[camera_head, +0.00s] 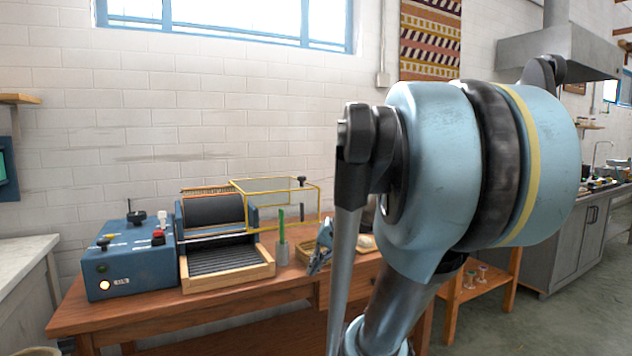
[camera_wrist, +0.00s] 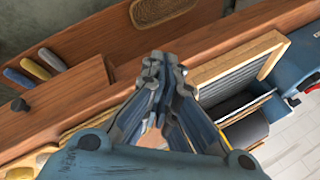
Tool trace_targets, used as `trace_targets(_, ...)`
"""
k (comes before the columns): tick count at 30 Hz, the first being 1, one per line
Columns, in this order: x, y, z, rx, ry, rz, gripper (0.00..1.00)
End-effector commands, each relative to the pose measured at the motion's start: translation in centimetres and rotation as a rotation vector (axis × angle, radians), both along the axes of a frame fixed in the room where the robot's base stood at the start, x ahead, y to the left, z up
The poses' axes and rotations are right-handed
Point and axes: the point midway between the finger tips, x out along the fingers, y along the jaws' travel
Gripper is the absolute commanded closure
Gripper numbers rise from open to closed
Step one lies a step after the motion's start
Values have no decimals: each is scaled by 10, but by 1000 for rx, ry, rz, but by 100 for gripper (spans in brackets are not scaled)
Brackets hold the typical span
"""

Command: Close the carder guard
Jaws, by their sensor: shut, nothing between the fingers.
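The carder (camera_head: 210,212) stands on the wooden bench, with a dark drum and a slatted feed tray (camera_head: 226,260) in front. Its guard (camera_head: 276,186), a clear box with a thin yellow frame, is swung open to the right of the drum, leaving the drum uncovered. A small dark knob (camera_head: 302,181) shows at the guard's far right. My gripper (camera_head: 316,266) is shut and empty, pointing down over the bench, right of the feed tray and guard. In the wrist view its closed fingertips (camera_wrist: 157,62) lie left of the drum (camera_wrist: 243,132). The guard is not clearly visible there.
A blue control box (camera_head: 132,262) with a lit button and red knob stands left of the carder. A green-handled item in a holder (camera_head: 282,250) stands between tray and gripper. Colored-handled tools (camera_wrist: 35,68) lie in a wooden tray.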

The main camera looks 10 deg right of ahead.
Motion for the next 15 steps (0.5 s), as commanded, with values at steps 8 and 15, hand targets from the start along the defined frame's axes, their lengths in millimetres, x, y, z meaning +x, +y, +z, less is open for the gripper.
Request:
trace_targets(8, 111, -11, 73, 291, -111, -138, 100)
trace_targets(15, 204, -53, 132, 536, -227, -263, 100)
